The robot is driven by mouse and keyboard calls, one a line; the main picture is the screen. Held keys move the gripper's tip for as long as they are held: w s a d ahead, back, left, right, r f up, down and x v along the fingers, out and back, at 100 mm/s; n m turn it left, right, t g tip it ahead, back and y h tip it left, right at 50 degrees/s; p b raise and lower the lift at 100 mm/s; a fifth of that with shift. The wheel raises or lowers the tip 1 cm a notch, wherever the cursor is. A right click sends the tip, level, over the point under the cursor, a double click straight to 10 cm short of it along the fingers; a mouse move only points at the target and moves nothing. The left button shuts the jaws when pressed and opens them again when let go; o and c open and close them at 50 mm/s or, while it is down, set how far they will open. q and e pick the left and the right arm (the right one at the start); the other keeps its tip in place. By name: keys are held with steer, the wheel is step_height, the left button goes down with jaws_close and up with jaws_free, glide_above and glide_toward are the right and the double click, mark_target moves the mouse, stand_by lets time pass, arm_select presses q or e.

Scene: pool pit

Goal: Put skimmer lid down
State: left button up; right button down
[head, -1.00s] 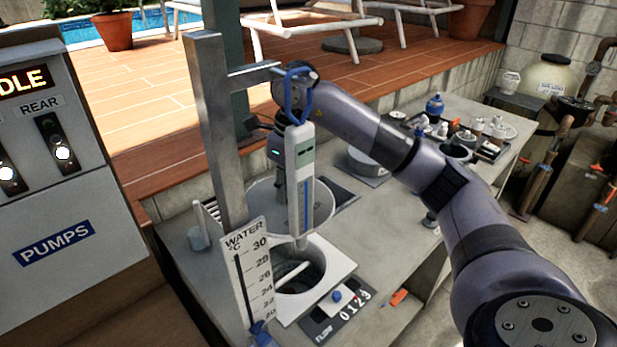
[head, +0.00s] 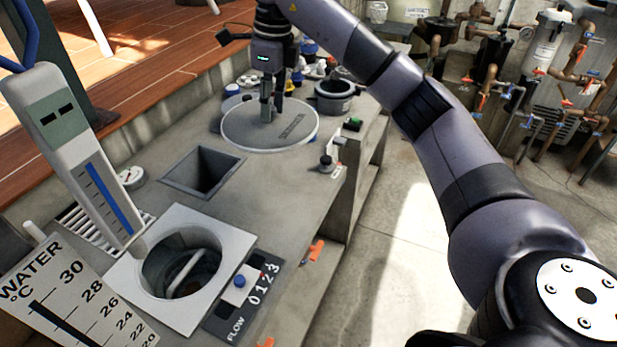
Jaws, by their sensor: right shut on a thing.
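The skimmer lid (head: 245,128) is a round grey disc with a pale rim and raised lettering. It lies flat at the far part of the concrete counter, beyond the square recess. My right gripper (head: 271,108) points down at its middle and is shut on it. I cannot tell whether the lid touches the counter or hovers just above it. The round skimmer opening (head: 184,262), in a white square frame, is uncovered at the front, with a pale bar inside. My left gripper is out of view.
A square recess (head: 203,171) lies between lid and opening. Bottles and a round dark pot (head: 335,97) stand close behind the lid. A small black-knobbed item (head: 326,163) is by the counter's right edge. A thermometer (head: 75,160) and water scale (head: 70,300) fill the left foreground.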

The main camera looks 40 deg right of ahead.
step_height(320, 180, down, 16)
steer(key=shift+r+p, duration=0.2)
steer(key=shift+p, duration=0.85)
step_height(320, 180, down, 3)
steer(key=shift+s+a+f+p, duration=0.1)
steer(key=shift+f+p, duration=0.1)
steer(key=shift+p, duration=0.2)
steer(key=shift+f, duration=0.3)
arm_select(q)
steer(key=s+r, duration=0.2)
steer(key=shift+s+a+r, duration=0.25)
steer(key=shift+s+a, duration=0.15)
